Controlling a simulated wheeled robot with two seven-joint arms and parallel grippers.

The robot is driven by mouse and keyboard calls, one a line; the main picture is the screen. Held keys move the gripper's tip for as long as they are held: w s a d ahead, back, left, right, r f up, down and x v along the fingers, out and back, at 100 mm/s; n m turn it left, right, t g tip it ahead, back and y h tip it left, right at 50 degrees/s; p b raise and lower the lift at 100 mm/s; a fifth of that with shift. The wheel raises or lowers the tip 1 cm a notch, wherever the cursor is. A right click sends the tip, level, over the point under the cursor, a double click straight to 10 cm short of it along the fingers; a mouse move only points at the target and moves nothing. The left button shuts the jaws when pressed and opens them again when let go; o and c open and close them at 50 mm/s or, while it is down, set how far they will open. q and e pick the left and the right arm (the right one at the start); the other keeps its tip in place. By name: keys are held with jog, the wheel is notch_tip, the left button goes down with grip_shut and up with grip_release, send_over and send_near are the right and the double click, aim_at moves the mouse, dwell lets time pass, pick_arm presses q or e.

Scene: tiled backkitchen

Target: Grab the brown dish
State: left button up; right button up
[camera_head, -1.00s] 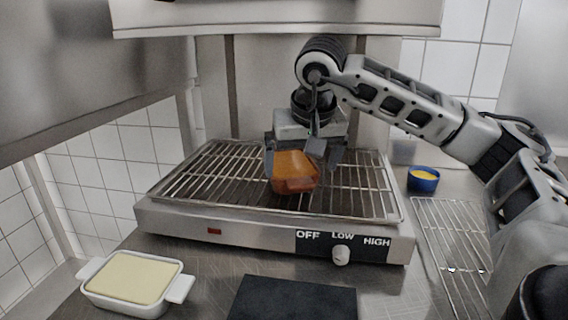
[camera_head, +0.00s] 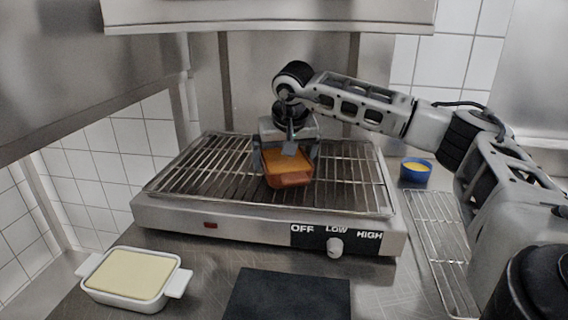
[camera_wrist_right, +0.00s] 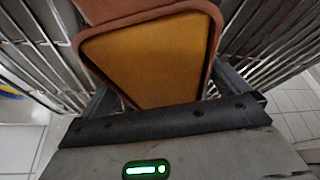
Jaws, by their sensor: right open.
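The brown dish (camera_head: 288,181), a small rectangular dish with an orange-brown filling, sits on the wire rack of the grill. My right gripper (camera_head: 286,158) is open and reaches over it from behind, with one finger on each side of the dish. In the right wrist view the dish (camera_wrist_right: 150,62) fills the space ahead of the palm, between the two fingers. I cannot tell whether either finger touches it. My left gripper is not in view.
The grill (camera_head: 170,213) has a control knob (camera_head: 334,246) at its front. A white dish (camera_head: 130,277) stands at front left, a dark board (camera_head: 288,298) in front. A blue bowl (camera_head: 415,173) and a wire rack (camera_head: 437,235) are at right. An overhead shelf hangs above.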

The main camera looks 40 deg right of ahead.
jog(key=shift+c, duration=0.3)
jog(key=c, duration=1)
jog(key=shift+r, duration=0.1)
jog(key=shift+c, duration=1)
jog(key=shift+r, duration=0.1)
